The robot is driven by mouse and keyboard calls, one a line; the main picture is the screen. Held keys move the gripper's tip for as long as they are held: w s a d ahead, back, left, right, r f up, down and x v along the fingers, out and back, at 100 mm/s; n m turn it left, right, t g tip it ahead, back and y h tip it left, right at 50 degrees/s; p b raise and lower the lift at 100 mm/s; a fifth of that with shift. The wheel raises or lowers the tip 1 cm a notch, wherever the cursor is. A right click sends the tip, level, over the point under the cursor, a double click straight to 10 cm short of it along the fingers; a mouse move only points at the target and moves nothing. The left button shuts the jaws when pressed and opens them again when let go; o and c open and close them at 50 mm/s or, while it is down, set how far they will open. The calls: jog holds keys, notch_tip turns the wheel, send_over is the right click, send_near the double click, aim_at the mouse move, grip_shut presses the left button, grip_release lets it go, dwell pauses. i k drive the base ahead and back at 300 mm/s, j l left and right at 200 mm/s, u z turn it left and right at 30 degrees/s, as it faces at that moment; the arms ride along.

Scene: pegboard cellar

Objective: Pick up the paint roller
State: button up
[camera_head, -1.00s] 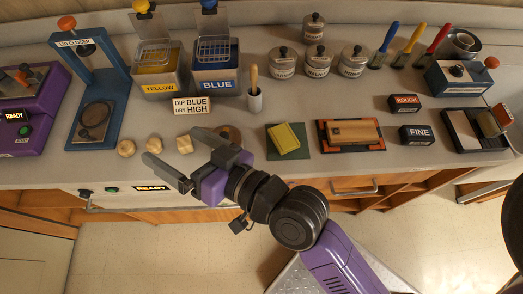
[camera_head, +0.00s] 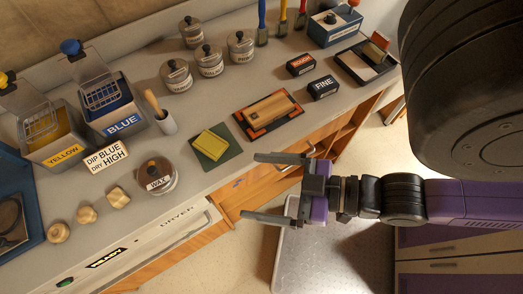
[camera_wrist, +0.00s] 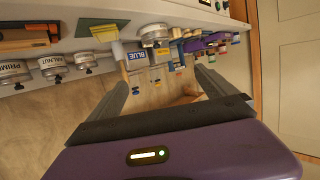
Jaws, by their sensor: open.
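I cannot make out a paint roller for certain. A dark tray (camera_head: 352,62) at the far right of the counter in the head view holds a pale piece and an orange-brown piece (camera_head: 380,42), too small to tell whether it is a roller. My gripper (camera_head: 255,187) is open and empty, pointing left, in front of the counter's near edge by the wax tin (camera_head: 157,180). The wrist view shows its two spread fingers (camera_wrist: 165,95) with nothing between them.
Yellow (camera_head: 55,140) and blue (camera_head: 110,118) dip bins stand at the left. A green mat (camera_head: 222,158), a wooden block (camera_head: 270,108), ROUGH (camera_head: 300,65) and FINE (camera_head: 323,88) boxes and several tins (camera_head: 210,62) crowd the counter. Open floor (camera_head: 235,250) lies in front.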

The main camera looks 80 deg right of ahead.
aim_at(379, 40)
jog(key=z, duration=0.45)
jog(key=j+z, duration=0.1)
jog(key=z, duration=1.6)
jog(key=k+j+z, duration=0.2)
jog(key=k+z, duration=0.15)
jog(key=k, duration=0.25)
